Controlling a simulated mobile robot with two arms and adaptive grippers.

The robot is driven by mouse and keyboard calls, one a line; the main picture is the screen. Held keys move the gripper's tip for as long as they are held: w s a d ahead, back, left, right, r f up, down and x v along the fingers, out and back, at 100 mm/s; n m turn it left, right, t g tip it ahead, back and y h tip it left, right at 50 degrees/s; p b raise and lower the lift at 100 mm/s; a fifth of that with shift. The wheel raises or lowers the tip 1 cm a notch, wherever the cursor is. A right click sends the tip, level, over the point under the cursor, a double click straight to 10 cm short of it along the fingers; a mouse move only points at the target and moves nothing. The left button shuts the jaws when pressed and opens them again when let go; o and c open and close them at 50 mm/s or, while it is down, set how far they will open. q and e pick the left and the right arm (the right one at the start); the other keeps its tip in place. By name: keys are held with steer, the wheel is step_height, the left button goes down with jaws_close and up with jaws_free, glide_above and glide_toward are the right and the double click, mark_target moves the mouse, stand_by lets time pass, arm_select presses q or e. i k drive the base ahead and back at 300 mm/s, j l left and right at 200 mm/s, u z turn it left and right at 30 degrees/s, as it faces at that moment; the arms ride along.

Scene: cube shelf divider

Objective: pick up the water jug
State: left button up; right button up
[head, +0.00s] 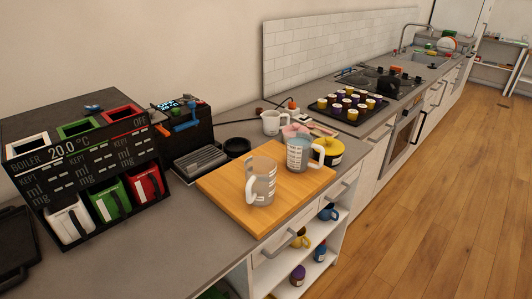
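A clear measuring jug with a bluish tint (297,155) stands upright on the wooden board (222,188), its white handle to the right. A second clear jug (264,182) with white markings stands upright nearer the front of the board, its white handle to the left. A smaller whitish jug (271,123) stands behind the board. I cannot tell for certain which is the water jug or how full each one is. Neither of my grippers is in view.
A black boiler unit (82,146) with white, green and red containers stands left. A yellow pot-like object (329,151) and a pink item (294,131) crowd the bluish jug. A black tray (347,108) of several small jars lies behind. The counter in front of the board is clear.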

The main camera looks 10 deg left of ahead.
mark_target(303, 154)
steer(key=i+l+u, duration=0.15)
steer(key=u, duration=0.2)
steer(key=l+u, duration=0.35)
steer(key=i+l+u, duration=0.15)
steer(key=l+u, duration=0.25)
steer(key=j, duration=0.1)
